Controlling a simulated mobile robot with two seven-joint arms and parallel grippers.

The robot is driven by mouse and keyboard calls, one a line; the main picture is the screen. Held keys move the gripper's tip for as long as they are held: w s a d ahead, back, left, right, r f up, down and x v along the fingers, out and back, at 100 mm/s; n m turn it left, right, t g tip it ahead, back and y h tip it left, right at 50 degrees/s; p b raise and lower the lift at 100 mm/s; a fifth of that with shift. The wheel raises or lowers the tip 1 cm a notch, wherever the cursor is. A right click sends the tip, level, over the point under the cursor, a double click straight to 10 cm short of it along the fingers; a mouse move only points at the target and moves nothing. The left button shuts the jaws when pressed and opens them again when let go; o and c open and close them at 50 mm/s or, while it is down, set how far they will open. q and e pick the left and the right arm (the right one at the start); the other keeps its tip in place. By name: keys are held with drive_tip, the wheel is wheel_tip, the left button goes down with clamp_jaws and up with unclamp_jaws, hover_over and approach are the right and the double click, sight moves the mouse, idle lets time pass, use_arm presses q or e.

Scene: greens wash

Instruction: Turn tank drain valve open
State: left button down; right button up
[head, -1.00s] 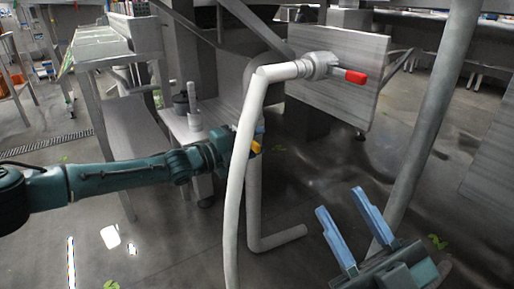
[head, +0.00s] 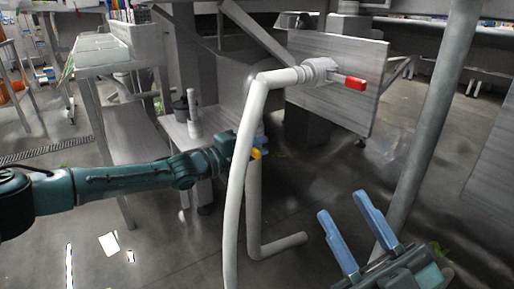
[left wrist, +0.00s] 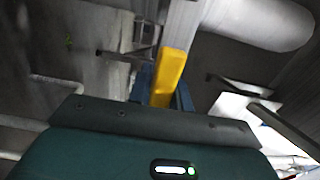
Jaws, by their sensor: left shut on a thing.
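A yellow lever (head: 256,154) shows at the tip of my left gripper (head: 243,147), partly hidden behind the pale pipe. In the left wrist view the yellow lever (left wrist: 168,77) stands between the blue fingers of my left gripper (left wrist: 164,85), which is shut on it. The valve body at the lever's base is not clear. A second valve with a red handle (head: 350,82) sits at the upper end of the pale pipe (head: 238,185), apart from both grippers. My right gripper (head: 345,207) is open and empty at the lower right.
The pale pipe runs down in front of my left gripper. A grey post (head: 432,120) stands to the right, behind my right gripper. A low shelf (head: 178,125) with small containers and a steel bench (head: 100,52) are at the left. Dark floor lies between.

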drive_tip(key=shift+r, duration=0.15)
